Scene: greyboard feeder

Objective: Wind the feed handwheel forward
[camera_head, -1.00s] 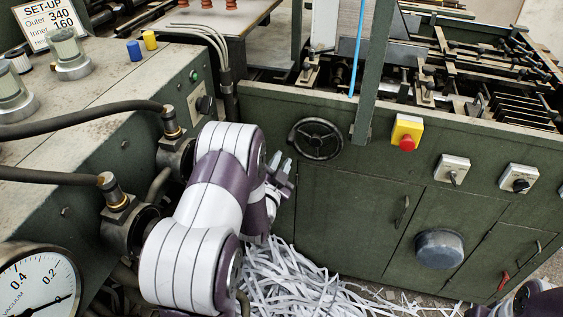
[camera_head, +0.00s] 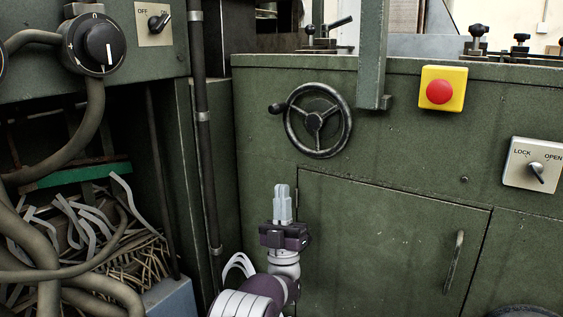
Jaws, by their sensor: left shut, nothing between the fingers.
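The feed handwheel (camera_head: 316,119) is a black three-spoked wheel on the front of the green machine, in the upper middle of the head view. Its small handle knob (camera_head: 277,108) sticks out at the left of the rim. My left gripper (camera_head: 282,190) points upward below and a little left of the wheel. Its pale fingers are shut together with nothing between them, and in the picture there is a gap between the fingertips and the rim. My right gripper is not in view.
A yellow box with a red button (camera_head: 440,90) sits right of the wheel, with a LOCK/OPEN switch (camera_head: 534,171) lower right. A green post (camera_head: 372,55) stands close to the wheel's upper right. A cabinet door (camera_head: 385,240) is below. Hoses and paper strips (camera_head: 95,235) fill the left recess.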

